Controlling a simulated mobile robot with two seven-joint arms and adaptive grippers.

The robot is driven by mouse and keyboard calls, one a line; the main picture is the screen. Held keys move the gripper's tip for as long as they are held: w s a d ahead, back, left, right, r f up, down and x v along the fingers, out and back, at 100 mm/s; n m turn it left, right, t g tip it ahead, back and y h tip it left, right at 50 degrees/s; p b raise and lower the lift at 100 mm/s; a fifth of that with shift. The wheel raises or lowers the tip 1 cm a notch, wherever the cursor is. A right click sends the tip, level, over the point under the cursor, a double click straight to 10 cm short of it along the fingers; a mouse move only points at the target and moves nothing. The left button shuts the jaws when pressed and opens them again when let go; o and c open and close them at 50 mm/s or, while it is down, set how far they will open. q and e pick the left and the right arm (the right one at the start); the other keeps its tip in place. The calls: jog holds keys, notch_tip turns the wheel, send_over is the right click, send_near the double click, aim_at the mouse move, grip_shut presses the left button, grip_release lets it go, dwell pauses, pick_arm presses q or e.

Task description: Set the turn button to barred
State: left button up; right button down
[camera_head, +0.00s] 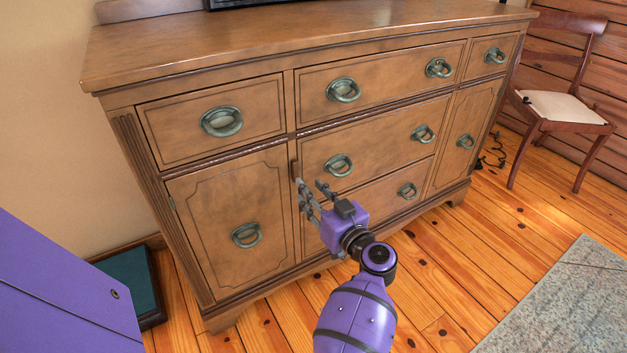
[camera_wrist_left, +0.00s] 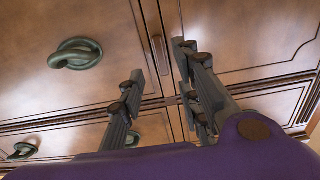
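The turn button (camera_head: 294,170) is a small brown wooden bar on the narrow post between the left cupboard door (camera_head: 230,215) and the middle drawers. It stands roughly upright, along the post. In the left wrist view the button (camera_wrist_left: 160,52) shows beyond and between the fingertips. My left gripper (camera_head: 312,186) is open and empty, just below and right of the button in the head view, with its fingers pointing at the dresser front. The left gripper (camera_wrist_left: 157,62) has its two fingers apart in the wrist view. Contact with the button cannot be made out. My right gripper is not in view.
The wooden dresser (camera_head: 200,55) carries green ring pulls; one pull (camera_head: 338,165) is close right of the gripper. A chair (camera_head: 560,105) stands at the right, a grey rug (camera_head: 560,300) lies at lower right, and a dark-framed item (camera_head: 135,280) sits at left. Floor in front is clear.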

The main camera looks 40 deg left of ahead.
aim_at(296, 173)
pick_arm(q)
jog(key=b+x, duration=0.1)
jog(key=x, duration=0.4)
jog(key=shift+a+f, duration=0.1)
jog(key=shift+a, duration=0.2)
jog(key=shift+w+a+b, duration=0.3)
jog(key=shift+a+b, duration=0.1)
jog(key=shift+a, duration=0.2)
grip_shut()
